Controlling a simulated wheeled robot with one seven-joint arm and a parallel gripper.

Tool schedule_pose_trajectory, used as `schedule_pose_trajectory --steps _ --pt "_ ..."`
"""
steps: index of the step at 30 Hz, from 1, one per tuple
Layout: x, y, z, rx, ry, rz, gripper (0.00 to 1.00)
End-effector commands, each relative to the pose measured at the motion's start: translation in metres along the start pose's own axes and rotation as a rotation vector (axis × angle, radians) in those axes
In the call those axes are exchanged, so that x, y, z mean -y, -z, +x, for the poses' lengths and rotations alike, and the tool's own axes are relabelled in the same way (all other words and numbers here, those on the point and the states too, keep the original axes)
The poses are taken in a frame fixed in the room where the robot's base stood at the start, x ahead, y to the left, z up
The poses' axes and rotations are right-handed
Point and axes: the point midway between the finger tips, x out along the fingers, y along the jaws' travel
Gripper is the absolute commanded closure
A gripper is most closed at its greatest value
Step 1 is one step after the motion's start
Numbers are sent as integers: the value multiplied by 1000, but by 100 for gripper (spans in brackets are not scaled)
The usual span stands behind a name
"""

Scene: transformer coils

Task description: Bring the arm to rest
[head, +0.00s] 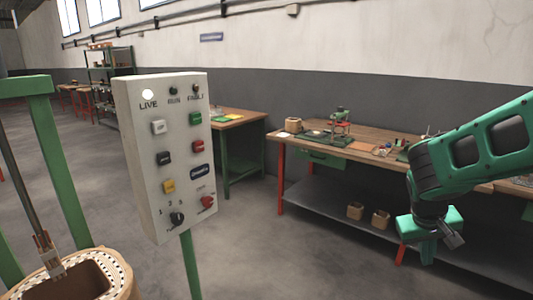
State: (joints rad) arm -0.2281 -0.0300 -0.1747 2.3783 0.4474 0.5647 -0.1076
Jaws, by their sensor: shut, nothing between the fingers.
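My arm reaches in from the right edge of the head view, green with black joints. My gripper (452,238) hangs at the arm's lower end, in front of the long workbench. Its fingers are small in this view; they look shut, with nothing held. It is apart from the bench and from the control panel.
A white control panel (165,150) on a green post stands at centre left, its LIVE lamp lit. A coil (115,268) in a green frame is at lower left. A long workbench (380,150) with tools stands behind my arm. Grey floor between panel and bench is clear.

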Motion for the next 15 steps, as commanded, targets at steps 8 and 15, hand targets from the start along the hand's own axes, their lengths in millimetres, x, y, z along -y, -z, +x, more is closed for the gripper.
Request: schedule_pose_trajectory --steps 8,15 --pt "-50 -110 -33 165 147 247 100" --pt "-55 -187 -60 265 253 387 100"
